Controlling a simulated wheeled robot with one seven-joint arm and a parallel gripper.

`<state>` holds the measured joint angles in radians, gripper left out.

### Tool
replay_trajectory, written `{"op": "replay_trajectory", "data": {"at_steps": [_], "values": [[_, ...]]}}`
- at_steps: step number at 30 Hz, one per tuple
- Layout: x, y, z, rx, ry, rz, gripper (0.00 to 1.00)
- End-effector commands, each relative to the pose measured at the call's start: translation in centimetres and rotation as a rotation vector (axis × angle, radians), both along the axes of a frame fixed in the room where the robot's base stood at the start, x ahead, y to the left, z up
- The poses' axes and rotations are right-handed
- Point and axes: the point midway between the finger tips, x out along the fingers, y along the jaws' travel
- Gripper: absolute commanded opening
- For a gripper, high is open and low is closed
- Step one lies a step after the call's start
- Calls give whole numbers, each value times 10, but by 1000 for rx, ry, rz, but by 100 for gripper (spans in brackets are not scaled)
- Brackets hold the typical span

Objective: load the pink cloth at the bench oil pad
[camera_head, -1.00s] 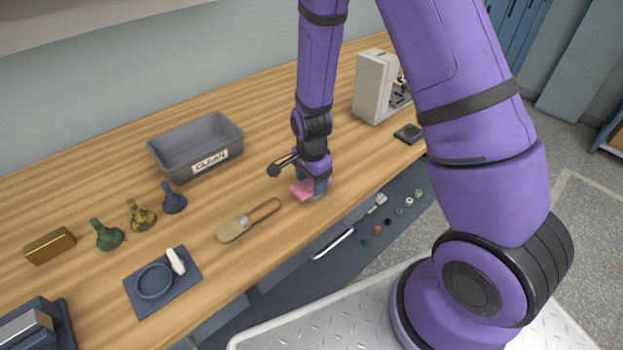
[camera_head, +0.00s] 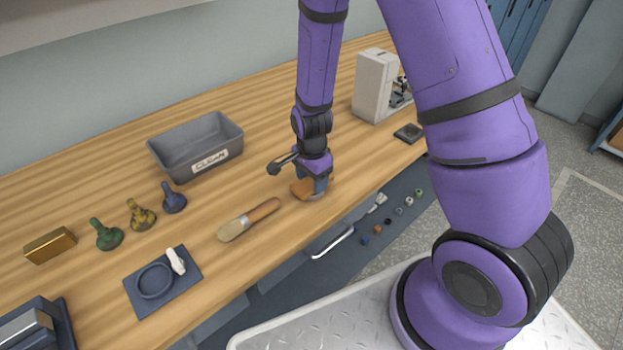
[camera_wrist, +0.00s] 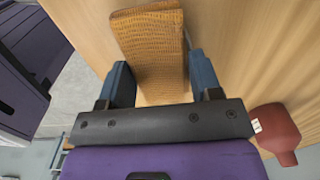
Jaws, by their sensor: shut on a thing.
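My gripper (camera_head: 313,193) is low over the front part of the bench. It is shut on a folded cloth (camera_head: 300,188), which now looks orange-brown, not pink. In the wrist view my gripper (camera_wrist: 160,78) has a finger on each side of the cloth (camera_wrist: 148,40), whose surface is textured. The cloth is at or just above the bench top; I cannot tell whether it touches. No oil pad shows clearly under it; that spot is partly hidden by my fingers. A small dark square pad (camera_head: 408,133) lies farther right.
A brush (camera_head: 247,220) lies just left of my gripper. A grey bin marked CLEAN (camera_head: 181,165) stands behind, left. Several coloured knobbed pieces (camera_head: 140,215), a brass block (camera_head: 50,246) and a dark tray (camera_head: 185,287) are left. A grey-white machine (camera_head: 374,88) stands right. A red object (camera_wrist: 277,130) shows in the wrist view.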

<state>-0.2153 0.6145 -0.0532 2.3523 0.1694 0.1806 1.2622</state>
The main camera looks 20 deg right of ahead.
Motion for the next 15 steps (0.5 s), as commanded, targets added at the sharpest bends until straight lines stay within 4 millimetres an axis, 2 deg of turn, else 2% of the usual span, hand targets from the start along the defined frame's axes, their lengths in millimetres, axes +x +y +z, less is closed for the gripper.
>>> {"op": "replay_trajectory", "data": {"at_steps": [15], "values": [[0,0,37,1,-2,2,40]]}}
